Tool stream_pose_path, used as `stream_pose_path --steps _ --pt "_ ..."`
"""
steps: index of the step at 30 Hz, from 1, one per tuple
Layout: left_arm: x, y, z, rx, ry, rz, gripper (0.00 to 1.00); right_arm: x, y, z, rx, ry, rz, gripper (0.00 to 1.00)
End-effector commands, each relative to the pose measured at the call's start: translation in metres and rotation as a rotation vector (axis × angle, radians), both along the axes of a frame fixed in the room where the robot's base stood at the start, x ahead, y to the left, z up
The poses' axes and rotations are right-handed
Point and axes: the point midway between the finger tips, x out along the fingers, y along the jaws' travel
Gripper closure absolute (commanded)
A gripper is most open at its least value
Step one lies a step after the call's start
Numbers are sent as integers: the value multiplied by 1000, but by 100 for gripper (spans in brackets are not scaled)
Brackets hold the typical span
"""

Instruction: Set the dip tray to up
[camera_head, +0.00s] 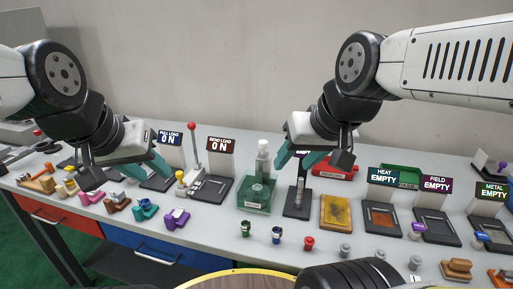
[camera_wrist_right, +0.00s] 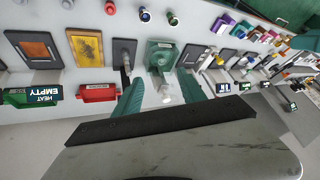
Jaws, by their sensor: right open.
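No thing is labelled dip tray; it may be the green translucent tank (camera_head: 257,195) with a pale upright handle (camera_head: 263,158) at the middle of the bench. The tank also shows in the wrist view (camera_wrist_right: 160,54), with the white handle top (camera_wrist_right: 166,98) between my fingers in the picture. My right gripper (camera_head: 296,162) is open and empty, just right of the handle in the head view, and no contact shows. My left gripper (camera_head: 125,172) is open and empty, over the left part of the bench, apart from the tank.
A black slider stand (camera_head: 298,204) is close right of the tank. A yellow plate (camera_head: 335,213) and a red tray (camera_head: 335,172) lie further right. A red-knobbed lever (camera_head: 192,140) stands left. Several small coloured parts line the front; the wall is behind.

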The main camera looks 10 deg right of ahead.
Motion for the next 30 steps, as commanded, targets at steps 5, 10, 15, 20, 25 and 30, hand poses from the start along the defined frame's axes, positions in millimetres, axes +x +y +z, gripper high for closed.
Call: stream_pose_path --steps 5,10,15,20,25,30 --pt "0 0 0 0 0 0 64 0 0 0 0 0 0 52" --pt "0 0 0 0 0 0 64 1 0 1 -7 2 9 52" --pt "0 0 0 0 0 0 64 23 1 8 -126 32 177 52" --pt "0 0 0 0 0 0 64 69 3 16 -362 95 525 52" --pt "0 0 0 0 0 0 64 125 13 16 -612 179 931 52" --pt "0 0 0 0 0 0 64 181 32 6 -828 278 1327 52"
